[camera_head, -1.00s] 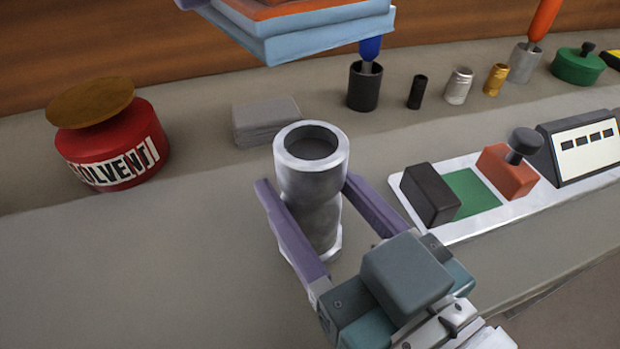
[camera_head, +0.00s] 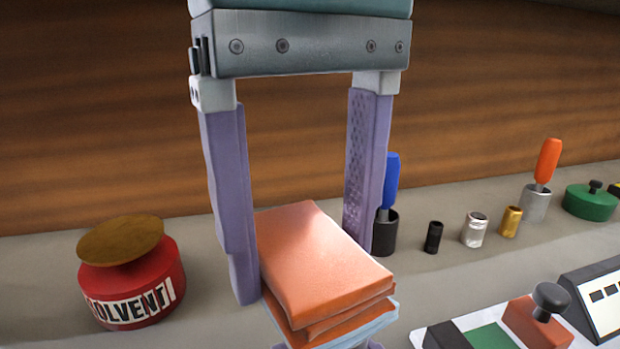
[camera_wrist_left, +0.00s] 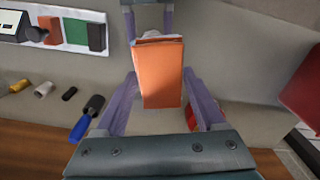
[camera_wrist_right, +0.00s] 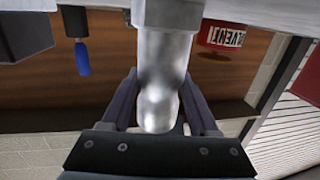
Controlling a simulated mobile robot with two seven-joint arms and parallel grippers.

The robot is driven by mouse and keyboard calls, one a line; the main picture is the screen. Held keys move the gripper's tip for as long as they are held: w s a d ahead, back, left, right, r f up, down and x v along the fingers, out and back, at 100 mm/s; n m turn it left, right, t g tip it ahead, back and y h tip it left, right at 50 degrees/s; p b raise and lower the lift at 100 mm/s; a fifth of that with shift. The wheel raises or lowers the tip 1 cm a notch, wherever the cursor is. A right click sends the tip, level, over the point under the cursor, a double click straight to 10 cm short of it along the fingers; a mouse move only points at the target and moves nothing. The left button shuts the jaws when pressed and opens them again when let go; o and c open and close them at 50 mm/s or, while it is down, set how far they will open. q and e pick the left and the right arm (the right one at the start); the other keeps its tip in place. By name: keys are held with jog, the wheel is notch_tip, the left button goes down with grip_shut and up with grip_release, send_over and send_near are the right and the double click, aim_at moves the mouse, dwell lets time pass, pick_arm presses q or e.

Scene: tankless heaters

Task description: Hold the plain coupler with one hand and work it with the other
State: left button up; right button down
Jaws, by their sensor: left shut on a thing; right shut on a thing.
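The plain coupler (camera_wrist_right: 165,70) is a silver metal cylinder with a narrower waist. My right gripper (camera_wrist_right: 159,78) is shut on it, one finger on each side, and it stands upright on the bench. In the head view the coupler is hidden behind a folded cloth pad (camera_head: 318,262), orange on top with light blue below. My left gripper (camera_head: 305,270) points down from above and is shut on this pad. In the left wrist view the orange pad (camera_wrist_left: 162,75) sits between the left fingers, over the coupler. I cannot tell whether pad and coupler touch.
A red solvent can (camera_head: 130,285) stands at the left. Behind to the right are a black cup (camera_head: 385,235) with a blue-handled tool and several small cylinders. A white tray with a green pad (camera_head: 490,338) lies at the front right.

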pick_arm(q)
notch_tip(320, 180, down, 3)
jog(key=shift+r, duration=0.1)
jog(key=shift+w+d, duration=0.3)
jog(key=shift+d, duration=0.6)
jog(key=shift+w+d, duration=0.3)
jog(key=shift+d, duration=0.55)
jog(key=shift+s+a+f, duration=0.1)
jog(key=shift+s+a, duration=0.1)
jog(key=shift+a, duration=0.4)
jog(key=shift+s+a+f, duration=0.1)
jog(key=shift+s+a, duration=0.1)
jog(key=shift+a, duration=0.45)
jog(key=shift+s+a, duration=0.2)
jog(key=shift+a, duration=0.4)
jog(key=d, duration=0.1)
jog(key=w+d, duration=0.1)
jog(key=d, duration=0.1)
jog(key=shift+d, duration=0.1)
jog(key=shift+s+a, duration=0.25)
jog(key=shift+a, duration=0.5)
jog(key=shift+s+a, duration=0.2)
jog(key=shift+a, duration=0.55)
jog(key=shift+r, duration=4.1)
pick_arm(e)
jog(key=shift+c, duration=0.3)
grip_release()
